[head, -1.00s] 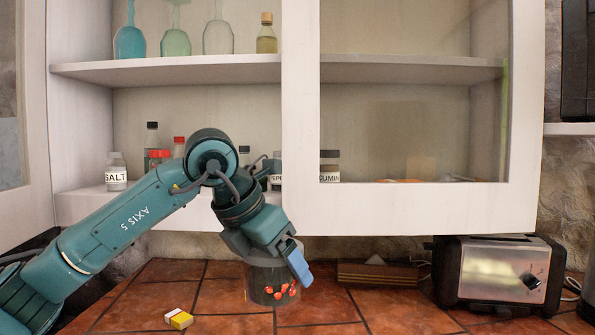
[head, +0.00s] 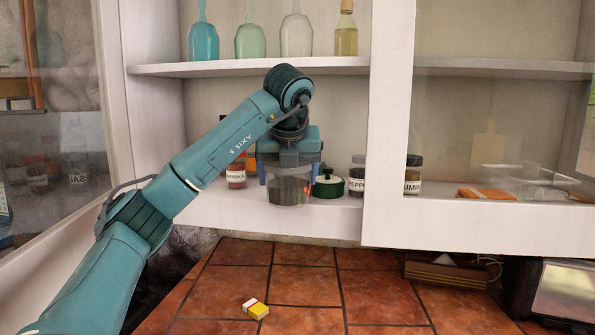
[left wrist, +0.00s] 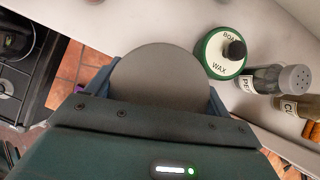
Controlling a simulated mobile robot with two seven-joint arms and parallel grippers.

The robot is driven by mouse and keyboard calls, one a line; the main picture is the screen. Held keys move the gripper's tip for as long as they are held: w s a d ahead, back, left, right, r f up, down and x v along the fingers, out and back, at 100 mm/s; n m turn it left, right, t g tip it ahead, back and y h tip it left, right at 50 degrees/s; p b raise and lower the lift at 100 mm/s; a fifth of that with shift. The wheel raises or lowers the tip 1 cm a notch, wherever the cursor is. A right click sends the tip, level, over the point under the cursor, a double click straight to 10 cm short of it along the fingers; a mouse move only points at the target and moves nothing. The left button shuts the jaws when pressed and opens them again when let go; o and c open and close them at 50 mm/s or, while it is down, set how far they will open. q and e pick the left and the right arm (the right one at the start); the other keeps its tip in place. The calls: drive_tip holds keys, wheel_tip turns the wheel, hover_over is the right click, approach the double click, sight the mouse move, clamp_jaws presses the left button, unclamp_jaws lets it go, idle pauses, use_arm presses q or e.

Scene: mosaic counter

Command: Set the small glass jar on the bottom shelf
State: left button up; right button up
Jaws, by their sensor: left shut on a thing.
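The small glass jar (head: 288,190), clear with a grey lid and some red bits inside, is upright in my left gripper (head: 289,170). The left wrist view shows its round grey lid (left wrist: 160,78) between the blue fingers. In the head view the jar is at the front of the bottom shelf (head: 225,212), left of a green tin. I cannot tell whether its base touches the shelf or hangs just above it. My right gripper is not in view.
The green board wax tin (head: 328,186) is close on the jar's right, then a pepper jar (head: 357,177) and a cumin jar (head: 413,176). A paprika jar (head: 236,174) stands to the left. The upper shelf (head: 240,68) holds bottles. A yellow-and-white block (head: 256,308) lies on the tiled counter.

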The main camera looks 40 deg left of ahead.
use_arm(q)
drive_tip(key=w+a, duration=0.4)
drive_tip(key=shift+w+a+r+p, duration=0.1)
drive_tip(key=shift+w+a+p, duration=0.1)
drive_tip(key=shift+w+p, duration=0.2)
drive_tip(key=w+a+p, duration=0.1)
drive_tip(key=w+a, duration=0.1)
drive_tip(key=w, duration=0.1)
drive_tip(key=shift+a+p, duration=0.35)
drive_tip(key=shift+s+f, duration=0.15)
drive_tip(key=shift+f, duration=0.2)
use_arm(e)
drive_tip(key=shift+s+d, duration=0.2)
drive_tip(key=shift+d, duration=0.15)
use_arm(q)
drive_tip(key=shift+f, duration=0.1)
drive_tip(key=o, duration=0.7)
drive_tip(key=shift+f, duration=0.1)
drive_tip(key=o, duration=0.4)
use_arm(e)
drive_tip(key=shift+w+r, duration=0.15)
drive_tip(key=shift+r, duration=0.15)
